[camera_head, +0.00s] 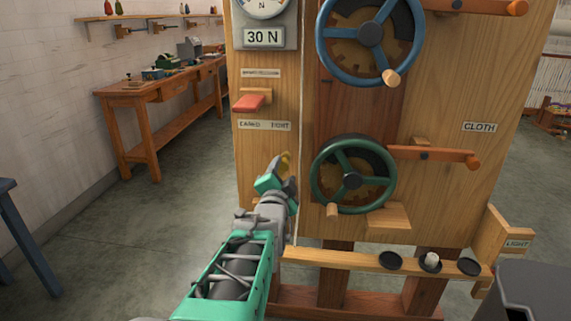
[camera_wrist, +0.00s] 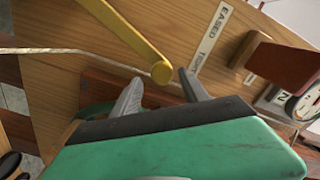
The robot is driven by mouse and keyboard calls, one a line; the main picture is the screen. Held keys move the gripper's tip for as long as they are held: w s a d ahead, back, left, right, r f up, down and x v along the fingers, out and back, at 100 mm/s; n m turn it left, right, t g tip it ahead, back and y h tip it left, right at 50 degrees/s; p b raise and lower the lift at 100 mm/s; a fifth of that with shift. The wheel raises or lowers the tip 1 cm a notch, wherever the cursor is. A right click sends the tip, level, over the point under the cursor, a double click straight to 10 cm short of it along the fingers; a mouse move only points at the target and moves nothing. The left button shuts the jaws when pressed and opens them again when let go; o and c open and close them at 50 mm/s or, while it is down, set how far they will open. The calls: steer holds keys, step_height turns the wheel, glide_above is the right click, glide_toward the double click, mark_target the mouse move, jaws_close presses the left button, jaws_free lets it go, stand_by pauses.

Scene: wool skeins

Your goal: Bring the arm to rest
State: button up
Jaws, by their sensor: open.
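My arm reaches up and forward to a wooden panel (camera_head: 450,70). My gripper (camera_head: 284,165) is in front of the panel's left part, below the label reading EASED and TIGHT (camera_head: 264,125). In the wrist view my gripper (camera_wrist: 162,92) is open, with its two grey fingers apart and nothing held between them. A yellow bar with a rounded end (camera_wrist: 135,45) reaches down near the gap between the fingertips. I cannot tell whether it touches them. In the head view a small part of the yellow bar (camera_head: 286,161) shows behind the gripper.
A red-orange lever (camera_head: 248,103) sits above the label, under a gauge reading 30 N (camera_head: 263,37). A blue handwheel (camera_head: 370,35) and green handwheel (camera_head: 352,175) stick out on the right. A wooden rail (camera_head: 340,258) runs below. Open floor (camera_head: 120,240) lies left.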

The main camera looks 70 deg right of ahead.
steer(key=shift+s+a, duration=0.1)
steer(key=shift+a, duration=0.45)
